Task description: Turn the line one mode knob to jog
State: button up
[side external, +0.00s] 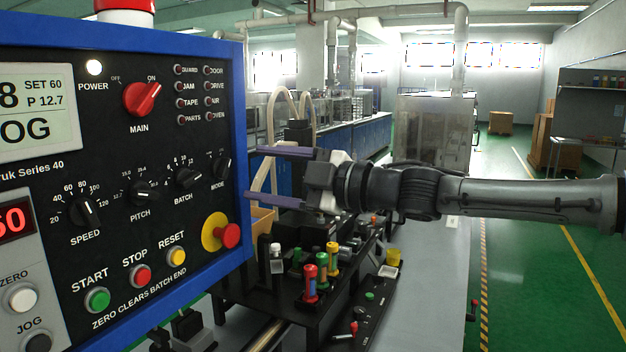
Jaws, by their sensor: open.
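The mode knob (221,168) is a small black knob at the right edge of the black control panel (115,215), above the label MODE. It is seen at a slant, and its position marks are too small to read. The panel's screen (38,108), cut off by the left picture edge, shows the letters "OG" in large type. My gripper (250,174) is open and empty, with its two purple-grey fingers pointing left towards the panel's blue right edge. The fingertips show just right of that edge at about the knob's height; the gap in depth is hard to judge.
Other knobs, SPEED (85,212), PITCH (144,192) and BATCH (188,178), line up left of MODE. A red stop button (229,236) on yellow sits below it. Coloured spools (310,284) and a small lower panel (365,305) stand beneath my arm.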

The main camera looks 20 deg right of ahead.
jog(key=v, duration=0.8)
jog(key=shift+w, duration=0.1)
